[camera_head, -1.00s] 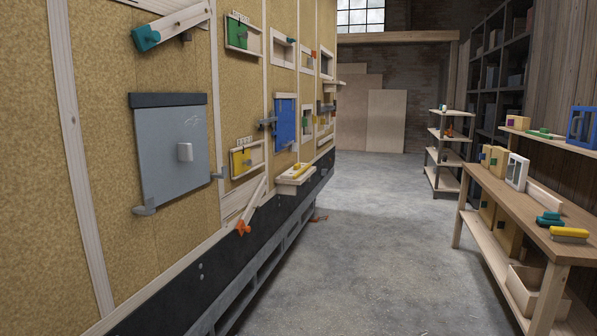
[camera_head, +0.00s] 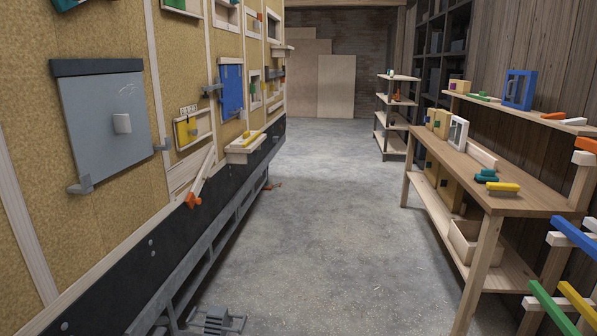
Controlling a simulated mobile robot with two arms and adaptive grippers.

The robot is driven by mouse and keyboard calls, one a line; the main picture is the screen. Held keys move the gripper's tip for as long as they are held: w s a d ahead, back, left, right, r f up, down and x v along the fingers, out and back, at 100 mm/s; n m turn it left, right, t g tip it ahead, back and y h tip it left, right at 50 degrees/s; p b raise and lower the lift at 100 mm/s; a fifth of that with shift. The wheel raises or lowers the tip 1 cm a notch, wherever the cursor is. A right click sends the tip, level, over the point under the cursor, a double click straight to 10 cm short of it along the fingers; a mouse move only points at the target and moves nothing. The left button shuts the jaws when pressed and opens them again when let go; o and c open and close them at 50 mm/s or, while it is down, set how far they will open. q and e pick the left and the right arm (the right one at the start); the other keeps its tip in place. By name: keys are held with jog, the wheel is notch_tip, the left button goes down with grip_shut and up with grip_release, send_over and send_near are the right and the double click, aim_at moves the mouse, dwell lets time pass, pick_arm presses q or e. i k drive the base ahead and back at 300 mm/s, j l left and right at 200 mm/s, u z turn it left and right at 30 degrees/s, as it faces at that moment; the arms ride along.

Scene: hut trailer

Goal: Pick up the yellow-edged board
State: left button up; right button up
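At the lower right edge, several coloured boards or bars rest on pale wooden arms of a rack. One is a yellow-edged board (camera_head: 577,303), partly cut off by the picture edge. A green one (camera_head: 553,307) lies next to it. A blue one (camera_head: 574,236) and an orange one (camera_head: 586,146) are on higher arms. I cannot tell the full shape of the yellow one. Neither of my grippers shows in the view.
A wooden workbench (camera_head: 535,204) with a lower shelf stands on the right, holding a yellow-topped block (camera_head: 503,187). A panelled trailer wall (camera_head: 100,219) runs along the left. A grey metal step (camera_head: 216,320) is at the bottom. The concrete floor (camera_head: 331,212) between is clear.

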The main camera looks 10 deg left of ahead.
aim_at(248, 137)
jog(key=i, duration=1.95)
jog(key=i+u, duration=0.25)
jog(key=i, duration=0.2)
jog(key=i+l+u, duration=0.1)
jog(key=i+u, duration=0.15)
jog(key=i, duration=0.2)
jog(key=i+l+u, duration=0.25)
jog(key=i, duration=0.2)
jog(key=i+l+u, duration=0.25)
jog(key=i, duration=0.15)
